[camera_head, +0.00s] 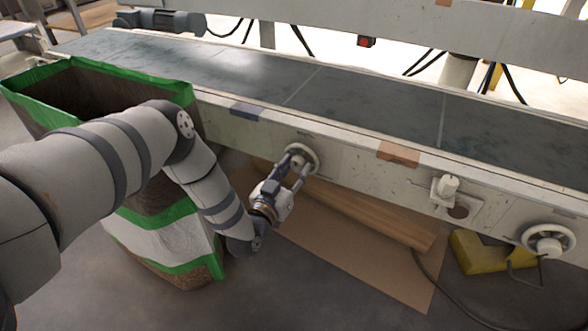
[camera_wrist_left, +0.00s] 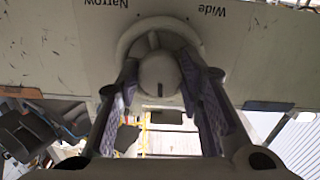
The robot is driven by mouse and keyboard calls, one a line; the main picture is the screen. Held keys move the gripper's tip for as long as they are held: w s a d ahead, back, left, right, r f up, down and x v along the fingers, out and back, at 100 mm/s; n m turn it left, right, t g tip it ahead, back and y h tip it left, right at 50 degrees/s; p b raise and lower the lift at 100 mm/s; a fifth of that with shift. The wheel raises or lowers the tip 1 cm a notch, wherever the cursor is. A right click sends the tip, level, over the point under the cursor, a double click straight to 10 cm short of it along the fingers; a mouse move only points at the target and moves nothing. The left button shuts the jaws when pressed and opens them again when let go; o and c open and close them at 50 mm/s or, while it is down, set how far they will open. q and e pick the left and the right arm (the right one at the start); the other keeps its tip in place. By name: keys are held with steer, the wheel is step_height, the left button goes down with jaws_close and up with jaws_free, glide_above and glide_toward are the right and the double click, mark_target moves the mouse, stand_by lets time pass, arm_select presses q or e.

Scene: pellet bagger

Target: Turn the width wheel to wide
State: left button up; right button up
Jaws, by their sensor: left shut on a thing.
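The width wheel (camera_head: 315,155) is a pale round handwheel on the side rail of the conveyor. In the left wrist view the wheel (camera_wrist_left: 187,30) shows upside-down labels, "Narrow" at upper left and "Wide" at upper right. Its grey hub (camera_wrist_left: 159,72) has a small dark slot, and one spoke points up between the labels. My left gripper (camera_head: 297,165) is shut on the wheel's hub. Its two fingers (camera_wrist_left: 160,85) lie on either side of the hub in the left wrist view. My right gripper is in neither view.
A second handwheel (camera_head: 548,240) and a pale knob (camera_head: 447,186) sit further right on the rail. A big open bag with green bands (camera_head: 168,240) stands left, behind my left arm. Cardboard (camera_head: 355,245) and a yellow block (camera_head: 485,262) lie on the floor below.

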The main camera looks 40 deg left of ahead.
arm_select(q)
steer(key=n, duration=0.7)
steer(key=shift+d+n+p, duration=0.1)
steer(key=shift+n+p, duration=0.2)
steer(key=shift+n, duration=0.1)
steer(key=n, duration=0.3)
steer(key=shift+n, duration=0.3)
steer(key=n, duration=0.3)
steer(key=shift+n, duration=0.3)
steer(key=n+b, duration=0.1)
steer(key=n, duration=0.2)
steer(key=shift+n, duration=0.4)
steer(key=n, duration=0.3)
steer(key=shift+b, duration=0.3)
steer(key=n+b, duration=0.1)
steer(key=n, duration=0.3)
steer(key=shift+r+n+b, duration=0.1)
steer(key=shift+n+b, duration=0.35)
steer(key=shift+n, duration=1.05)
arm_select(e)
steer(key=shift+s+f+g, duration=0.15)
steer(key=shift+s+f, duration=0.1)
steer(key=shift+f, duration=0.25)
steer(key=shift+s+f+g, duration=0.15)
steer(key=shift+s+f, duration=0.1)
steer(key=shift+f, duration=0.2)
